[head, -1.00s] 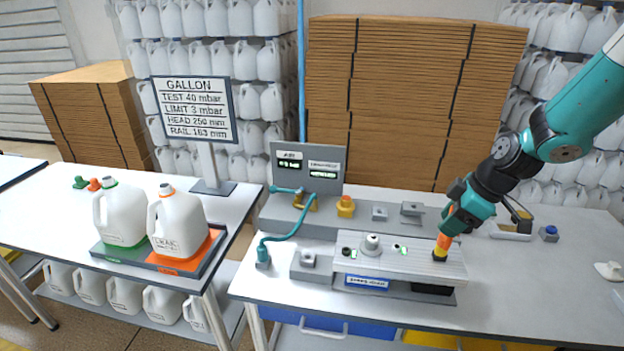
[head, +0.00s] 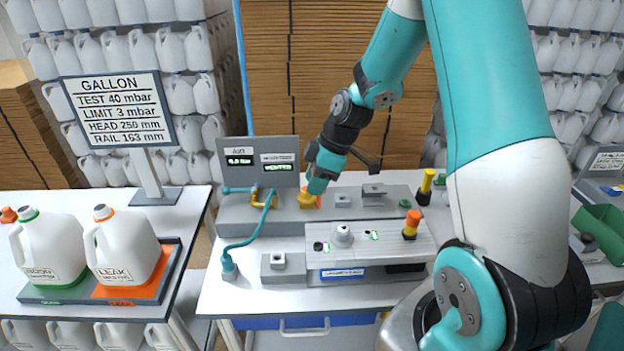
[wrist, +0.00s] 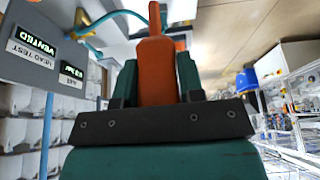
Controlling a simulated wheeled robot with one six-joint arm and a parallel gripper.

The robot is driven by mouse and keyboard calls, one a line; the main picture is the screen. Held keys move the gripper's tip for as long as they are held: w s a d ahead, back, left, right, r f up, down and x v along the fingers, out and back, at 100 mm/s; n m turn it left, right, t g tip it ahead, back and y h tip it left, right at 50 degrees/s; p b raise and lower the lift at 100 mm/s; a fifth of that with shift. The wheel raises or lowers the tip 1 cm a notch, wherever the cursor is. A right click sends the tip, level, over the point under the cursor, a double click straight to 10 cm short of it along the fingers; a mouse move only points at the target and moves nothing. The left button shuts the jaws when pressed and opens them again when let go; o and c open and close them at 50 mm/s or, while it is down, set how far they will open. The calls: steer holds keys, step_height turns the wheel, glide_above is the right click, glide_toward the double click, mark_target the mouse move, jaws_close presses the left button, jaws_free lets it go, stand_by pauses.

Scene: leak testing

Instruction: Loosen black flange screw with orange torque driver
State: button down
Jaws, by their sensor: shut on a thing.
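My gripper (head: 316,186) is shut on the orange torque driver (wrist: 157,70), over the back of the bench. In the wrist view the driver's thick orange body sits between the teal fingers, its narrow end pointing up the picture. In the head view the fingers mostly hide it, just above a yellow holder (head: 304,200); I cannot tell whether the driver still touches this holder. A small black round part, possibly the black flange screw (head: 317,246), shows on the silver fixture (head: 375,252), left of a pale knob (head: 343,235).
A display panel (head: 258,162) and teal hose (head: 245,235) are left of my gripper. Two white jugs (head: 125,250) stand on the left table.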

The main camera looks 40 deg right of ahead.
steer(key=shift+d, duration=0.1)
step_height(320, 180, down, 12)
steer(key=b, duration=1)
steer(key=shift+r, duration=0.1)
steer(key=shift+f+b, duration=0.2)
steer(key=shift+b, duration=0.4)
stand_by(0.8)
steer(key=shift+f+b, duration=0.75)
steer(key=shift+f, duration=0.1)
steer(key=shift+f, duration=0.1)
steer(key=n+g, duration=0.1)
steer(key=n, duration=0.4)
steer(key=shift+s+g+y+b, duration=0.2)
steer(key=shift+g+y+b, duration=0.15)
steer(key=shift+g+y, duration=0.05)
